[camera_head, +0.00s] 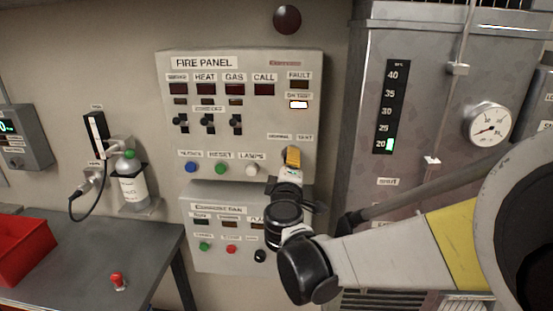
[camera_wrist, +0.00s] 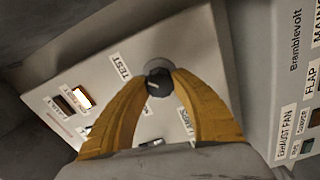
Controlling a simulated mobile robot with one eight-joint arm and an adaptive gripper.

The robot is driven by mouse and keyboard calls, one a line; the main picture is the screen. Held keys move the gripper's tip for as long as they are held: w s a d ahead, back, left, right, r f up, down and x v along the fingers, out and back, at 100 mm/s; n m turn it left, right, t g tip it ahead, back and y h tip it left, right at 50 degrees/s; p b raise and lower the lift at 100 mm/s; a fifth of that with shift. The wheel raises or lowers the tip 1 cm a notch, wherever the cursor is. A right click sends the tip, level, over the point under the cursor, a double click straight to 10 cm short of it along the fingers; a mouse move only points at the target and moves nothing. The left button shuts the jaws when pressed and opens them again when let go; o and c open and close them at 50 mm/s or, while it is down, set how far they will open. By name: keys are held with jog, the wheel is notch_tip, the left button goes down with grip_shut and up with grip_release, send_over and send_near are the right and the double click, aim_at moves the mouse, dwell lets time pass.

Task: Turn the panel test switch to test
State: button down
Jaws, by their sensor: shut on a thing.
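The grey fire panel (camera_head: 240,60) is on the wall in the head view. Its test switch is a dark round knob (camera_wrist: 159,84) in the wrist view, between the labels for normal and test; the label "TEST" (camera_wrist: 121,66) is up and left of it there. My gripper (camera_head: 292,157) is at the panel's lower right, over the knob and hiding it in the head view. In the wrist view its two yellow fingers (camera_wrist: 160,80) are shut on the knob from both sides. The "ON TEST" lamp (camera_head: 298,104) is lit white; it also shows in the wrist view (camera_wrist: 82,97).
Below is the exhaust fan panel (camera_head: 222,262) with coloured buttons, close under my wrist. To the right stands a grey metal cabinet (camera_head: 420,60) with a gauge (camera_head: 489,125). A bottle (camera_head: 131,185) and a table with a red bin (camera_head: 22,248) are at left.

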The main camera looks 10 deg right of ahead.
jog(key=c, duration=1)
grip_release()
jog(key=v, duration=1.2)
jog(key=shift+d, duration=0.1)
